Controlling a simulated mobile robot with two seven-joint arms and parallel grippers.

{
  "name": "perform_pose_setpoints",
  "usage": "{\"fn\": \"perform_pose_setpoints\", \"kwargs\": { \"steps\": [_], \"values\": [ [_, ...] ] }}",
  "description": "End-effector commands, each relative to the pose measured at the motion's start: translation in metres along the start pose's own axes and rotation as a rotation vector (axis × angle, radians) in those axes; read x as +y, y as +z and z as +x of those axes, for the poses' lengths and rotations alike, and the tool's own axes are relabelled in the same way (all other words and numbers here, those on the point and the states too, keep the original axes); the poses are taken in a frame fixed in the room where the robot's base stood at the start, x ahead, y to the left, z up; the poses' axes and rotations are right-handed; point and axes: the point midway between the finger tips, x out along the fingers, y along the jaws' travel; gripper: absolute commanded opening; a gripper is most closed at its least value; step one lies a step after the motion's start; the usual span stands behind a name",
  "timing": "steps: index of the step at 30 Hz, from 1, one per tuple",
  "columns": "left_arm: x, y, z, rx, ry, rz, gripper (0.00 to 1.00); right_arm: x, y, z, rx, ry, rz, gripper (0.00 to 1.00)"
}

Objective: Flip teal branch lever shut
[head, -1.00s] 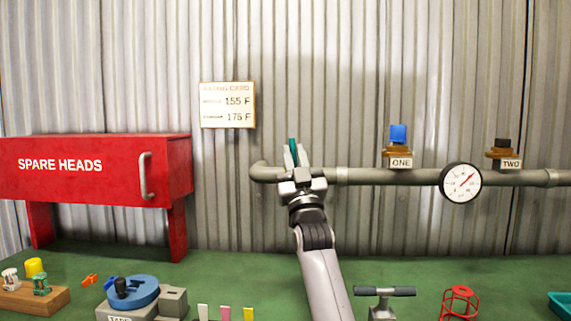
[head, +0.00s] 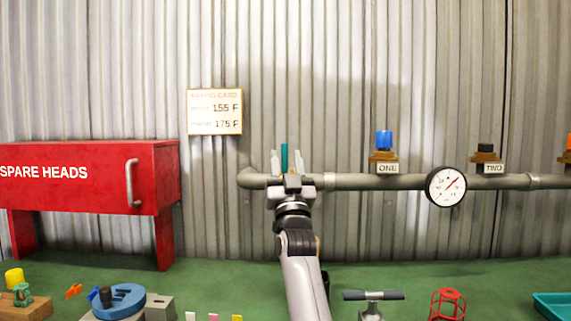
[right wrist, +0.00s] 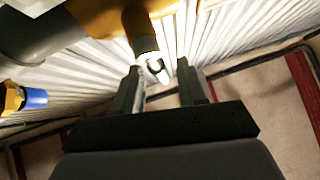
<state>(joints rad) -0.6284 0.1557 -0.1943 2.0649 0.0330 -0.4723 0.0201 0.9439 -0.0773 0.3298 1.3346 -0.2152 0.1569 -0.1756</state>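The teal branch lever (head: 284,158) stands upright at the left part of the grey pipe (head: 350,181), in front of the corrugated wall. My right gripper (head: 289,164) is open in front of it, with one fingertip showing on each side of the lever. The gripper hides the lever's base and its pivot. In the right wrist view the open fingers (right wrist: 161,91) are apart, with a dark, pale-tipped rod (right wrist: 147,48) from a yellow body (right wrist: 100,14) reaching between them. I cannot tell whether either finger touches the lever. My left gripper is not in view.
A round gauge (head: 446,186) and blue-topped head ONE (head: 384,141) are on the pipe to the right. The red SPARE HEADS box (head: 90,180) stands left. A blue round fixture (head: 120,300) and T-handled tool (head: 373,296) are on the green bench below.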

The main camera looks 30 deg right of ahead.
Motion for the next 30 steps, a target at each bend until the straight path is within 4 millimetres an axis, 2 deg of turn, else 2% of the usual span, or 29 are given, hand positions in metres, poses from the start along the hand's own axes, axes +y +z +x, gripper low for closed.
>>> {"fn": "perform_pose_setpoints", "kwargs": {
  "steps": [8,21,30],
  "values": [
    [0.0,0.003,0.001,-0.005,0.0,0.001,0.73,-0.001,0.001,-0.004,-0.002,-0.002,-0.001,0.41],
    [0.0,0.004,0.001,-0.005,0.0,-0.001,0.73,0.0,0.001,-0.059,-0.001,-0.001,0.0,0.41],
    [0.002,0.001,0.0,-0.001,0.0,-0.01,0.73,0.0,0.0,-0.072,0.0,0.0,0.0,0.41]
  ]
}}
